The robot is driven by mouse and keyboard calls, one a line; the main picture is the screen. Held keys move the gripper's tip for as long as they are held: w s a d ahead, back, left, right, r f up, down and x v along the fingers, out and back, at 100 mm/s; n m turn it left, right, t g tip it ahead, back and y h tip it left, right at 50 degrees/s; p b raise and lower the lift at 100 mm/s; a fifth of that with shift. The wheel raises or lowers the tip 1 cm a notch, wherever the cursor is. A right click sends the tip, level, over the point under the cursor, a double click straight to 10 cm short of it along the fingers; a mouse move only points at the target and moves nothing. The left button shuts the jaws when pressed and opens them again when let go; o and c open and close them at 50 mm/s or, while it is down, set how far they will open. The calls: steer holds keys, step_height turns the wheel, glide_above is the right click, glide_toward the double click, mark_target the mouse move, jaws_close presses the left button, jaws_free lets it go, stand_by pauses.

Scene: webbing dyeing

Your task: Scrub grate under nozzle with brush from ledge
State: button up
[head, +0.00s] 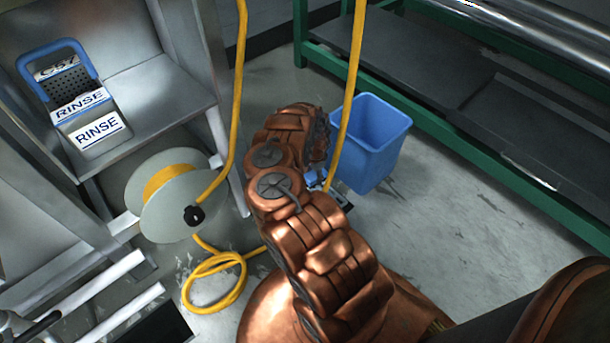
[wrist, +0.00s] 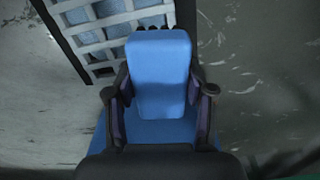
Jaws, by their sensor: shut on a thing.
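My gripper (wrist: 160,100) is shut on a blue brush (wrist: 160,65), with a finger on each side of its block. Dark bristles show along the block's far edge in the wrist view. The grate (wrist: 112,36), a pale lattice in a dark frame, lies at the upper left there, just beyond the brush. I cannot tell whether the bristles touch it. In the head view my arm hides most of the grate and the gripper, and only a bit of blue brush (head: 312,178) shows beside the arm. I cannot make out the nozzle.
A blue bucket (head: 372,143) stands on the floor right of my arm. A hose reel (head: 155,215) with yellow hose (head: 238,90) is at the left, below a metal shelf (head: 165,90) holding a RINSE caddy (head: 98,130). A green-framed rack (head: 450,130) bounds the right.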

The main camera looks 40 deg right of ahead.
steer(key=shift+r+p, duration=0.9)
steer(key=shift+r, duration=0.55)
